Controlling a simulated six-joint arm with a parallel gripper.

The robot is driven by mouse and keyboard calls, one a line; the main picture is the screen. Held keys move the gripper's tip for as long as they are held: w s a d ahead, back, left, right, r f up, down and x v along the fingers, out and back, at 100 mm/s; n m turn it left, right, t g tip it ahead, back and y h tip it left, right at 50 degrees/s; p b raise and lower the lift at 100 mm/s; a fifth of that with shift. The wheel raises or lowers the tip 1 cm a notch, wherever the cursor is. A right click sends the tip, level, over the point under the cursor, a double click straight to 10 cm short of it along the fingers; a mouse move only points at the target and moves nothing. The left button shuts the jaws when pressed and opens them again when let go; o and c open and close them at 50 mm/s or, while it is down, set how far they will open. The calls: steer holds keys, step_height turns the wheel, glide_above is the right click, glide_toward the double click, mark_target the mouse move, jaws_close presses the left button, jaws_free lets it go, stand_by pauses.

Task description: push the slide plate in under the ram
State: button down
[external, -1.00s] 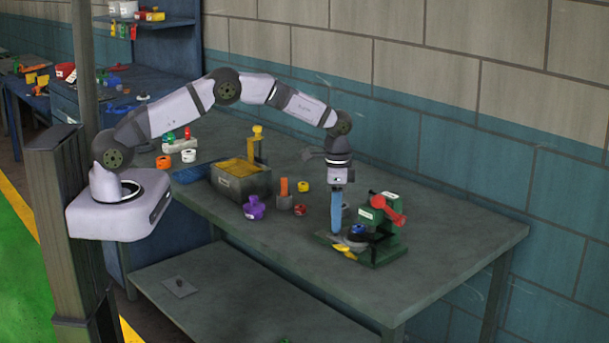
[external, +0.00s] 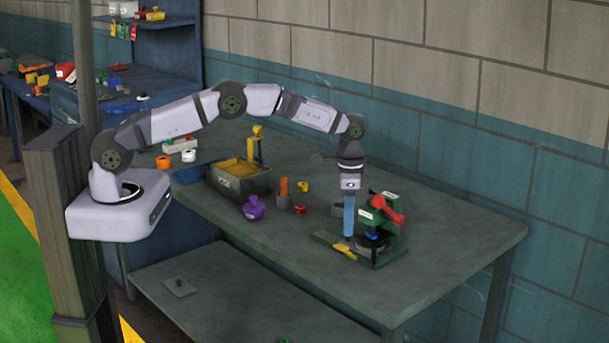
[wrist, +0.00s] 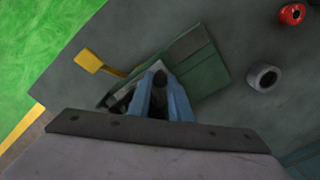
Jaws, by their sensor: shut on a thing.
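The green press (external: 390,245) stands near the right end of the bench, with a red lever (external: 386,208) on its upper part. The dark slide plate (external: 362,244) lies on the press's green base and carries a small blue part (external: 372,235), close in at the ram. My gripper (external: 349,235) points straight down with its blue fingers at the left side of the plate. In the wrist view my gripper (wrist: 158,82) is closed around a small dark upright piece, apparently of the slide plate. The fingers and wrist hide most of the plate there.
A yellow handle (external: 345,251) sticks out at the front left of the press base. A grey ring (external: 338,210) and a red ring (external: 300,209) lie to the left. A purple part (external: 254,208) and a grey bin (external: 240,182) stand farther left. The front right bench is clear.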

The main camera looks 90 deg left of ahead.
steer(key=shift+w+d+r, duration=0.1)
steer(key=shift+w+d, duration=0.05)
steer(key=shift+w, duration=0.05)
steer(key=c, duration=1.6)
jaws_free()
steer(key=shift+d, duration=0.1)
steer(key=shift+a+r+b, duration=0.15)
steer(key=shift+r+b, duration=0.5)
steer(key=shift+r, duration=1.2)
steer(key=shift+a+r+b, duration=0.1)
steer(key=shift+r+b, duration=0.5)
steer(key=shift+r, duration=1.25)
steer(key=shift+d, duration=0.1)
